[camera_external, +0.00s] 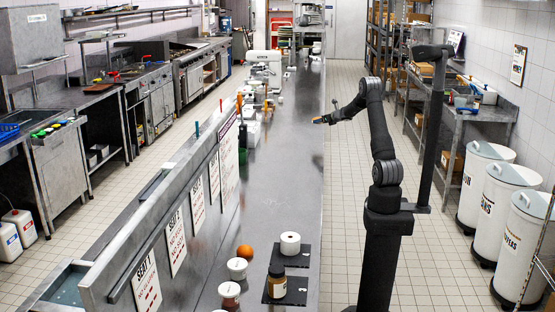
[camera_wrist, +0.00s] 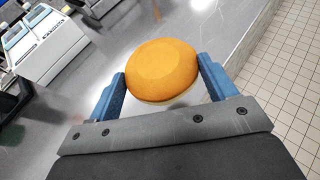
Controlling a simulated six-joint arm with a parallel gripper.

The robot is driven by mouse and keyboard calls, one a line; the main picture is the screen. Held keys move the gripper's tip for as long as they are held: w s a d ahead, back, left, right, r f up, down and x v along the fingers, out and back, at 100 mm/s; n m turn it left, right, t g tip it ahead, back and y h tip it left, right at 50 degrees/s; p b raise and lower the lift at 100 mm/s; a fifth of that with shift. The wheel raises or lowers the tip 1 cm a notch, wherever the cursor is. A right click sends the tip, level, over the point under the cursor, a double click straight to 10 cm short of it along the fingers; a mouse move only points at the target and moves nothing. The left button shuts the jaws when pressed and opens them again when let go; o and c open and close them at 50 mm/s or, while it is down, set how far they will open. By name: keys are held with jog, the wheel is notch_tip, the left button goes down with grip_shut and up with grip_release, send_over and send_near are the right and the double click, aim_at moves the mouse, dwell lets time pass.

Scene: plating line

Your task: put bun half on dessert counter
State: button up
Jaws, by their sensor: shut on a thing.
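The bun half (camera_wrist: 162,68) is round with an orange-brown top and a pale underside. It sits between the two blue fingers of my gripper (camera_wrist: 165,84) in the wrist view, and my gripper is shut on it. In the external view my gripper (camera_external: 318,121) is above the right side of the long steel counter (camera_external: 270,199), toward its far half. The bun half is too small there to make out clearly. Which part of the counter is the dessert counter I cannot tell.
A partition with signs (camera_external: 175,240) runs along the left. White appliances (camera_external: 262,70) stand farther back. The middle counter is clear.

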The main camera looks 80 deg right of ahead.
jog(key=shift+s+d+f, duration=0.1)
jog(key=shift+s+d, duration=0.05)
jog(key=shift+d, duration=0.15)
send_over(304, 140)
jog(key=f, duration=0.6)
jog(key=shift+d+f, duration=0.3)
jog(key=shift+f, duration=2.1)
jog(key=o, duration=1)
jog(key=shift+f, duration=0.1)
jog(key=shift+o, duration=0.2)
jog(key=shift+s+a+r, duration=0.1)
jog(key=shift+s+r, duration=0.05)
jog(key=shift+r, duration=0.1)
jog(key=v, duration=1.1)
jog(key=shift+s+a, duration=0.15)
jog(key=shift+a, duration=0.15)
